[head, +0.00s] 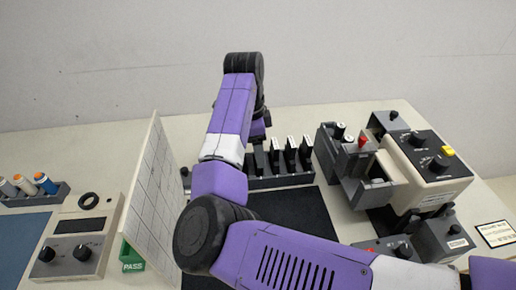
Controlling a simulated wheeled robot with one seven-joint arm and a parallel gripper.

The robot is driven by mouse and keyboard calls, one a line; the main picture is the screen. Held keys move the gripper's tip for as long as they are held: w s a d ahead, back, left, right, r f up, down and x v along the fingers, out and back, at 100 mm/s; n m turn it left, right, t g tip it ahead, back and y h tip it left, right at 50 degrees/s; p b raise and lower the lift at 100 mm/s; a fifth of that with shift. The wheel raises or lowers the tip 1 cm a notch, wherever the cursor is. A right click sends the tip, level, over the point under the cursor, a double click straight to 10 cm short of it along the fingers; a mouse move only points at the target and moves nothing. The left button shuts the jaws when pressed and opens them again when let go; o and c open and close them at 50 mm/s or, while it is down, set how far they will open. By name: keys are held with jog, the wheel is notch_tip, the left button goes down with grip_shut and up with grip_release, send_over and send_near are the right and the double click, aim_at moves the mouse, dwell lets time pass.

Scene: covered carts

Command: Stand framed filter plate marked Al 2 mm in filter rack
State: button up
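The filter rack (285,181) is a dark, low, slotted holder on the table behind a black mat. Several dark upright plates with white top labels, such as one filter plate (291,157), stand in it. The labels are too small to read, so I cannot tell which plate is marked Al 2 mm. My purple arm reaches up over the table and bends down at the rack's left end. My gripper is mostly hidden behind my arm there, and its fingers cannot be made out clearly.
A black mat (295,212) lies in front of the rack. A white gridded panel (152,195) stands upright on the left, beside a dial box (75,245) and a green PASS block (131,258). A cream instrument (425,165) and grey blocks crowd the right.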

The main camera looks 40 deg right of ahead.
notch_tip(320, 180, up, 12)
jog(key=a+b, duration=0.1)
jog(key=shift+w+b, duration=0.3)
jog(key=shift+w, duration=0.1)
jog(key=shift+a, duration=0.1)
